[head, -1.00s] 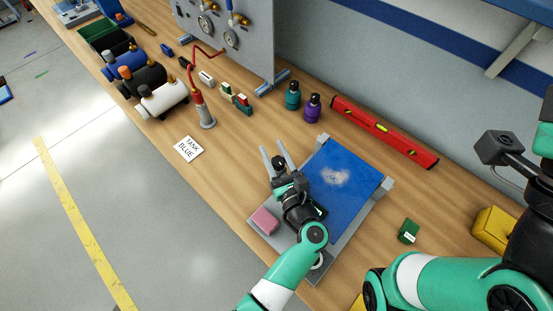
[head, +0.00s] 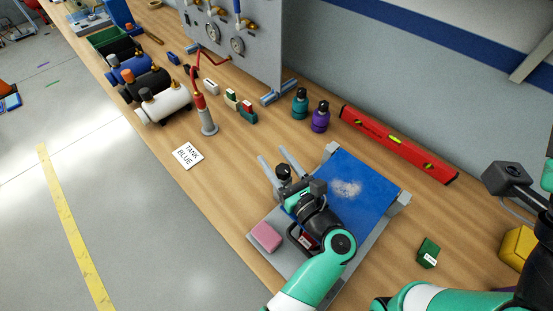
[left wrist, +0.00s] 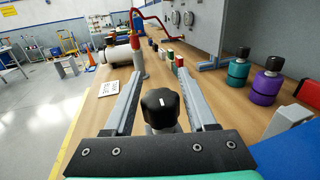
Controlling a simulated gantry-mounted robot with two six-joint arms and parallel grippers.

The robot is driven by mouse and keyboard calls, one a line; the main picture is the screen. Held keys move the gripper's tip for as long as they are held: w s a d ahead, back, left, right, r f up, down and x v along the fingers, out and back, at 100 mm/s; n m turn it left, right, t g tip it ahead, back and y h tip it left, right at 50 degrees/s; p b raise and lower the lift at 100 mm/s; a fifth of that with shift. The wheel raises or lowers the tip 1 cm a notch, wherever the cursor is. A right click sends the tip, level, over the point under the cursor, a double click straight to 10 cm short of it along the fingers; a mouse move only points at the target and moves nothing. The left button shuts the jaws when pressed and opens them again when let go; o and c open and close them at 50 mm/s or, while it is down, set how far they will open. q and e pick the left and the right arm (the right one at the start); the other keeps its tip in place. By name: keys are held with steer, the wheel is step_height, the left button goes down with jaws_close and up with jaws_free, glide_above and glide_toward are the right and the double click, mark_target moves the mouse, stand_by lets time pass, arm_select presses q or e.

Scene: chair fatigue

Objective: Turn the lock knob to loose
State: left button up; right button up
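The lock knob is black with a white mark on top, and it shows in the left wrist view (left wrist: 160,108) on a grey post. In the head view the knob (head: 283,171) sits by the upper left edge of the grey fixture with the blue plate (head: 352,197). My left gripper (head: 274,157) is open. In the left wrist view its two fingers (left wrist: 160,75) lie on either side of the knob, with gaps between, and reach past it. The white mark points roughly along the fingers.
A pink block (head: 266,236) lies on the fixture beside my left wrist. A red level (head: 398,143), purple bottle (head: 320,118) and teal bottle (head: 300,104) stand behind. A white TANK BLUE card (head: 187,155) lies left on the bench. A green block (head: 428,253) lies right.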

arm_select(q)
steer(key=shift+o, duration=0.9)
steer(key=shift+r, duration=0.15)
steer(key=s+r+p, duration=0.6)
steer(key=s+r, duration=0.6)
steer(key=s, duration=0.2)
steer(key=shift+d+r+p, duration=0.3)
steer(key=shift+r+p, duration=0.05)
